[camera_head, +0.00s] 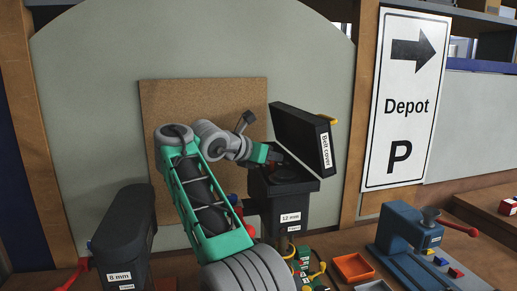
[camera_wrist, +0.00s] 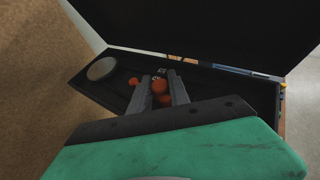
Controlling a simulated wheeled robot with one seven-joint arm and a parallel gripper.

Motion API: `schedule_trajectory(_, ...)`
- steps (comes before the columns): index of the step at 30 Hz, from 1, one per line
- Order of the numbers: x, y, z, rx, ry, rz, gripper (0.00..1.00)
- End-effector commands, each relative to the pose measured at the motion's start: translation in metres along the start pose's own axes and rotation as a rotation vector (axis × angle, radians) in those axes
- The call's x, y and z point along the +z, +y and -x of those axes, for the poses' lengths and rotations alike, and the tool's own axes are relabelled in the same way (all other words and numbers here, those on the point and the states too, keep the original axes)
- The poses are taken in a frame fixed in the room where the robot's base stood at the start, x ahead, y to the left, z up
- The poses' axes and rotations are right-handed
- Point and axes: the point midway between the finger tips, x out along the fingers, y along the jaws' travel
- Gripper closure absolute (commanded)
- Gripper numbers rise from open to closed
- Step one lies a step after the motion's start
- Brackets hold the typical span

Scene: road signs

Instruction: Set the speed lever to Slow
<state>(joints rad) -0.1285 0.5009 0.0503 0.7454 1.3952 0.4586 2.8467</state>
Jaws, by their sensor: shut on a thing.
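The 12 mm drill-like machine (camera_head: 290,217) stands in the middle, its hinged black belt cover (camera_head: 300,138) raised. In the head view my gripper (camera_head: 277,153) reaches into the open top housing from the left. In the wrist view my gripper (camera_wrist: 160,88) is inside the dark housing, its two grey fingers close around an orange-red knob (camera_wrist: 160,84). This knob appears to be the speed lever's. More orange-red shows just below it, between the fingers. The lever's shaft and any Slow marking are hidden or too small to read.
A round grey disc (camera_wrist: 101,69) lies in the housing left of my fingers. The 8 mm machine (camera_head: 122,240) stands left, a blue machine with a red handle (camera_head: 405,235) right. An orange tray (camera_head: 353,267) lies on the bench. The raised cover stands close beside my gripper.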

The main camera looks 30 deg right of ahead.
Motion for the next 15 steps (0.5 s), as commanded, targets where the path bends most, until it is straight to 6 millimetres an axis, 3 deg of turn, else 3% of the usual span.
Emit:
schedule_trajectory(11,0.0023,-0.0020,-0.0006,-0.009,-0.004,-0.008,1.00)
schedule_trajectory(12,0.0022,-0.0017,-0.0003,-0.009,-0.004,-0.008,0.77)
schedule_trajectory(15,0.0017,-0.0009,0.0002,-0.007,-0.003,-0.007,0.69)
